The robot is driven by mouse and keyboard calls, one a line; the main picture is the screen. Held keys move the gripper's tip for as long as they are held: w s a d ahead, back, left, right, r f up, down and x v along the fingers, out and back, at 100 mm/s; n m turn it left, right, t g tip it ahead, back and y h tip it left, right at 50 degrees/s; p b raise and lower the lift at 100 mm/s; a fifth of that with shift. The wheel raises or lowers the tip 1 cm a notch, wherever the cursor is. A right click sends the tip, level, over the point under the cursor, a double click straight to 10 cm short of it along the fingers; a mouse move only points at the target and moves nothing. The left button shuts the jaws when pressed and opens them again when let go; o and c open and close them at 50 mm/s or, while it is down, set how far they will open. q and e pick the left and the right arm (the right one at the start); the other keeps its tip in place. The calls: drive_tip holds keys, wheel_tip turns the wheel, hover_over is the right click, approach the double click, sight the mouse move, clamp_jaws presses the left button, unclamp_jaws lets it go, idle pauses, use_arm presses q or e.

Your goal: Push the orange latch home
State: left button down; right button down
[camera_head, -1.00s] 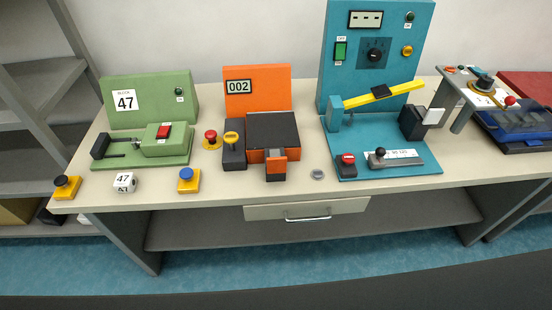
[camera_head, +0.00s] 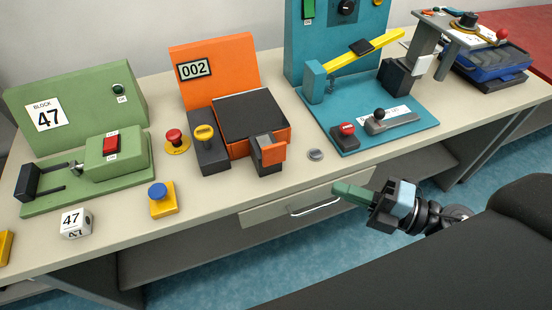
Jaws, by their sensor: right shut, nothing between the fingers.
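The orange latch (camera_head: 273,150) is a small orange block in a dark holder at the front of the orange device (camera_head: 222,80). Its near end sits close to the table's front edge. I cannot tell how far in it sits. The device has a dark-topped box (camera_head: 250,115) and an upright panel with a display reading 002. My right gripper (camera_head: 345,191) has green fingers, shut and empty. It is in front of the table edge, to the right of and apart from the latch. My left gripper is not in view.
A yellow-knobbed dark block (camera_head: 208,146) and a red button (camera_head: 174,137) stand left of the device. A grey disc (camera_head: 316,154) lies right of the latch. The teal gate station (camera_head: 400,134) stands further right. A drawer (camera_head: 262,212) hangs below the table edge.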

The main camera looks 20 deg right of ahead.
sight(272, 152)
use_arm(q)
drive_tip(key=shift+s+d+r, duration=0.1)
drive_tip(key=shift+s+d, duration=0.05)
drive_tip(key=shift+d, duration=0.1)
use_arm(e)
drive_tip(key=shift+w+r, duration=0.1)
